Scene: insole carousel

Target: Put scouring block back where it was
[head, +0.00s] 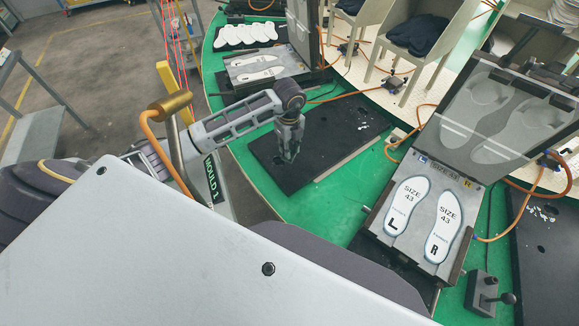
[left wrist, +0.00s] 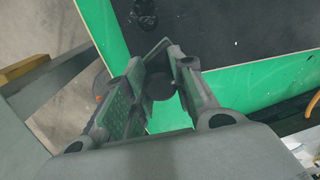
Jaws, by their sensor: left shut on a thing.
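My left gripper (head: 288,155) hangs fingers-down over a black plate (head: 335,148) on the green carousel top. It is shut on a small dark piece, taken as the scouring block (left wrist: 158,86), which shows between the fingers in the left wrist view. The fingers (left wrist: 157,68) cover much of it, so its full shape is unclear. In the head view the block cannot be told apart from the grey fingertips. Whether it touches the plate cannot be told. My right gripper is in neither view.
An open mould with L and R size 43 insoles (head: 420,220) stands at right, lid (head: 505,115) raised. Another open mould (head: 262,68) stands at the back. Orange hoses (head: 400,140) cross the green top (head: 335,210). A lever box (head: 483,293) sits lower right.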

